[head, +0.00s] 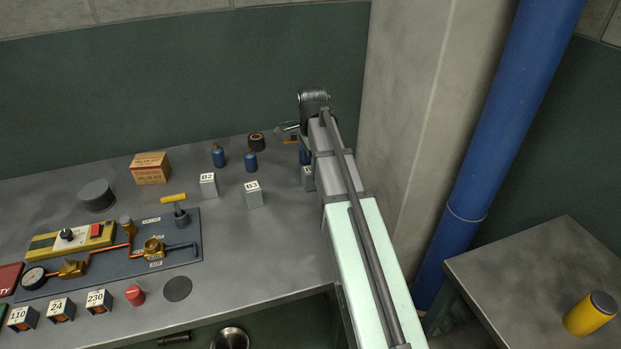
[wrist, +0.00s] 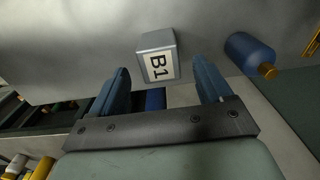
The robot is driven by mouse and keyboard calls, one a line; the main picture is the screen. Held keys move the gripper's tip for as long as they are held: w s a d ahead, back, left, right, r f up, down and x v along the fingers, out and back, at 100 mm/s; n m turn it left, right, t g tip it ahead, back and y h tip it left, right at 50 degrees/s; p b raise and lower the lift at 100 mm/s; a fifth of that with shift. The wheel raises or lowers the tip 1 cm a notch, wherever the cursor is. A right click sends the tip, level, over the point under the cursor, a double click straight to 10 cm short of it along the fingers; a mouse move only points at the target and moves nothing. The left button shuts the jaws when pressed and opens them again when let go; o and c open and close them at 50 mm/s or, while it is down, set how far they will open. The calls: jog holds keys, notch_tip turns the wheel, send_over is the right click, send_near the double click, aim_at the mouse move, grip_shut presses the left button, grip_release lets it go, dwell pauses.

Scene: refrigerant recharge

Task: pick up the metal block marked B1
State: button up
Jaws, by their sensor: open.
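The metal block marked B1 (wrist: 158,58) is a grey block with a white label, standing on the table in the wrist view. It lies just beyond and between the tips of my gripper (wrist: 163,80), which is open with nothing between its blue fingers. In the head view, a grey block (head: 308,178) shows partly behind my arm, its label hidden. My gripper's fingers cannot be made out in the head view. Blocks B2 (head: 208,185) and B3 (head: 253,194) stand to the left on the table.
A blue bottle (wrist: 248,54) stands close to the right of B1 in the wrist view. Two more blue bottles (head: 218,155) (head: 251,160), a dark roll (head: 256,142) and a cardboard box (head: 150,168) are farther left. A concrete pillar (head: 410,130) rises right of my arm.

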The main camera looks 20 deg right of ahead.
aim_at(310, 169)
jog(key=shift+a+f, duration=0.2)
jog(key=shift+f, duration=2.45)
jog(key=shift+c, duration=0.4)
grip_shut()
